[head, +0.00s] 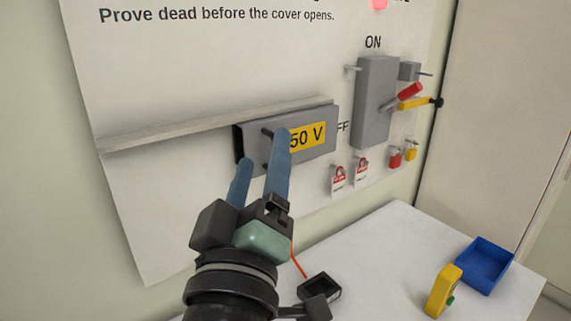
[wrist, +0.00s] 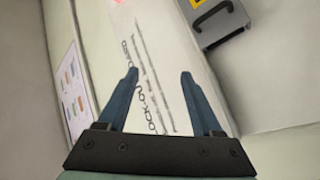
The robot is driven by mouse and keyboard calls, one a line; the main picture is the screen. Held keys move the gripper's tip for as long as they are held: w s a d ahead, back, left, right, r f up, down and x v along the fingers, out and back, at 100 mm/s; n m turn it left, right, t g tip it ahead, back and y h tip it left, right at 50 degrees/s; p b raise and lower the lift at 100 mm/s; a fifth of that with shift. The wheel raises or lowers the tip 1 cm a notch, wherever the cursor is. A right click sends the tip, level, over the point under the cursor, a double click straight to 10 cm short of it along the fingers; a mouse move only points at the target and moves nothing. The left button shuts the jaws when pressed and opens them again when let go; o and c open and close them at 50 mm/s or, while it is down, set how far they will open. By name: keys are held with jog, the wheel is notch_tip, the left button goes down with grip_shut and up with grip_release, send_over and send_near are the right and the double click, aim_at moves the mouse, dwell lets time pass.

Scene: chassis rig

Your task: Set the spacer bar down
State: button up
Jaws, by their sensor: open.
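My gripper (head: 262,150) is open, its two blue fingers in front of the grey cover box with the yellow "50 V" label (head: 308,137). Nothing shows between the fingers in the wrist view (wrist: 158,76). I cannot make out a loose spacer bar for certain. A long pale grey strip (head: 190,130) runs along the wall board above the cover box; whether it is a fixed ledge is unclear. The cover's dark handle also shows in the wrist view (wrist: 212,12).
A grey switch box (head: 375,105) with a red lever, padlocks and tags is on the board at right. The white table (head: 395,245) below holds a blue tray (head: 485,266), a yellow device (head: 442,291) and a black object (head: 320,288). The table's middle is clear.

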jog(key=s+d+r+m+t+y, duration=0.1)
jog(key=s+r+m+t, duration=0.2)
jog(key=r, duration=0.6)
jog(key=s+d+r+m+t, duration=0.1)
jog(key=s+r+m+t, duration=0.2)
jog(key=r, duration=0.6)
jog(key=s+m, duration=0.2)
jog(key=s, duration=0.1)
jog(key=shift+s+d+y, duration=0.35)
jog(key=shift+d+y, duration=0.05)
jog(key=shift+f, duration=0.1)
notch_tip(320, 180, up, 3)
jog(key=p, duration=0.2)
jog(key=shift+f+p, duration=0.1)
jog(key=shift+p, duration=0.3)
